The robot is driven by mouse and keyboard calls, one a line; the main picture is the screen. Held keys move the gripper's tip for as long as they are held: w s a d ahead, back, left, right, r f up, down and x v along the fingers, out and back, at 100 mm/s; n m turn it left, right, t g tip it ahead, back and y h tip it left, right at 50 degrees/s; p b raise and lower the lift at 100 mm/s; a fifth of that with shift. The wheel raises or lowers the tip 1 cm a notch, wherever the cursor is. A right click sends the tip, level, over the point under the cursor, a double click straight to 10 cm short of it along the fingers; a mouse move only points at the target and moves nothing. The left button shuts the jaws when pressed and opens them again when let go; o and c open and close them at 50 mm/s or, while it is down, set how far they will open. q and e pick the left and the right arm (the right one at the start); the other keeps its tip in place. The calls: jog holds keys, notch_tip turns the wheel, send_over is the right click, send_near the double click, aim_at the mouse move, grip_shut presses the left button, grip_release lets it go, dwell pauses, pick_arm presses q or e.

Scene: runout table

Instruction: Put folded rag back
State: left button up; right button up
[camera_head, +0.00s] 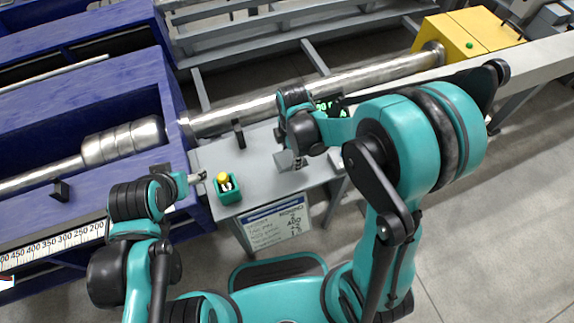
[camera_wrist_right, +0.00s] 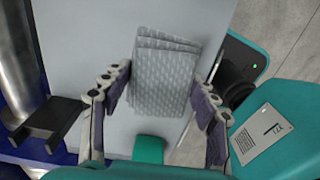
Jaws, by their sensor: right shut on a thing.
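The folded rag (camera_wrist_right: 165,80) is a grey, patterned stack of cloth layers. In the right wrist view it lies between the two fingers of my right gripper (camera_wrist_right: 158,100), over the grey table top (camera_wrist_right: 85,35). In the head view my right gripper (camera_head: 293,164) is low over the table near its front edge, with the grey rag (camera_head: 284,160) at its fingertips. The gripper is shut on the rag. I cannot tell whether the rag touches the table. My left gripper (camera_head: 197,178) is beside the green box, and its fingers are too small to judge.
A green box (camera_head: 229,189) with a yellow-topped item stands at the table's left front. A black bracket (camera_head: 238,133) stands behind it. A metal bar (camera_head: 340,86) runs along the back. A written sheet (camera_head: 275,227) hangs at the front. The table between box and rag is clear.

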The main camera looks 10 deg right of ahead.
aim_at(287, 163)
jog(key=shift+a+f, duration=0.45)
jog(key=shift+a, duration=0.2)
jog(key=shift+f+b, duration=1.05)
jog(key=shift+f, duration=0.85)
jog(key=shift+f, duration=0.2)
jog(key=o, duration=1.1)
